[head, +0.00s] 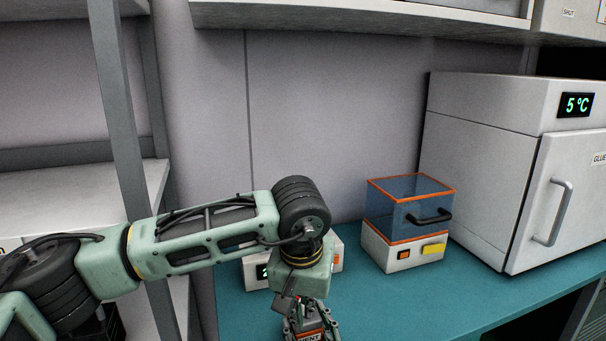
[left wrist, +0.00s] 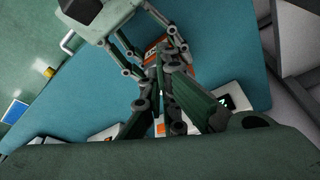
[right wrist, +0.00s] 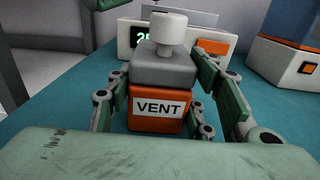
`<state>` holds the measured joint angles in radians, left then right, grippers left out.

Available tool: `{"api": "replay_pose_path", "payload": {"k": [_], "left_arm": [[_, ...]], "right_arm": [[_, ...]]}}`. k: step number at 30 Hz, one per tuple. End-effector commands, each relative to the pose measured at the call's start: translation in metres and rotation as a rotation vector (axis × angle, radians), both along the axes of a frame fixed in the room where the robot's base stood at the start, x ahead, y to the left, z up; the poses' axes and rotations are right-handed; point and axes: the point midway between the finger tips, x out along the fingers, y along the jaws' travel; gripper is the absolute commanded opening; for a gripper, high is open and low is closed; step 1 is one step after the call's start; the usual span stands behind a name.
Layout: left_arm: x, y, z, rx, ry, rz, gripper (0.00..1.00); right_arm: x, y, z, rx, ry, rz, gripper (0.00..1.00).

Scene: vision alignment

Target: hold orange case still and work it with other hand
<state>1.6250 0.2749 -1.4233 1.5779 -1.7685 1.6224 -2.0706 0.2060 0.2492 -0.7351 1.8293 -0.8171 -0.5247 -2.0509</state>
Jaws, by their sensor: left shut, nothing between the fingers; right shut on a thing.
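The orange case (right wrist: 158,108) stands upright in the right wrist view, with a "VENT" label, a grey upper block (right wrist: 165,68) and a white knob (right wrist: 170,28) on top. My right gripper (right wrist: 160,92) has its fingers on both sides of the case and is shut on it. In the head view, part of the case (head: 308,336) shows at the bottom edge. My left gripper (left wrist: 165,72) is shut and empty, close to the case in the left wrist view. There its fingers cover much of the case (left wrist: 153,47).
A white device (right wrist: 212,42) with a green display and orange button stands behind the case. A blue, orange-edged box on a white base (head: 400,256) stands to the right. A white cabinet (head: 480,170) reading 5 °C is beyond it. The teal bench (head: 385,300) is clear in front of the box.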

Motion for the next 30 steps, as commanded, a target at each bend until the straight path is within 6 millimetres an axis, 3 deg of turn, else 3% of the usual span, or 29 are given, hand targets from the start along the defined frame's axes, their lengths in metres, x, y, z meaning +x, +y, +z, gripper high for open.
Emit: {"api": "replay_pose_path", "payload": {"k": [9,22,23,30], "left_arm": [[0.0,-0.001,0.038,-0.003,-0.007,0.001,0.0],[0.0,0.0,0.043,-0.003,-0.007,0.001,0.0],[0.0,-0.001,0.043,-0.002,-0.007,0.002,0.0],[0.0,-0.001,0.043,-0.002,-0.007,0.002,0.0]], "right_arm": [[0.0,0.0,-0.002,0.001,0.004,-0.001,0.18],[0.0,-0.001,-0.002,0.0,0.004,-0.002,0.18],[0.0,-0.001,-0.002,0.0,0.004,-0.002,0.5],[0.0,-0.001,-0.001,-0.001,0.003,-0.002,0.7]]}}
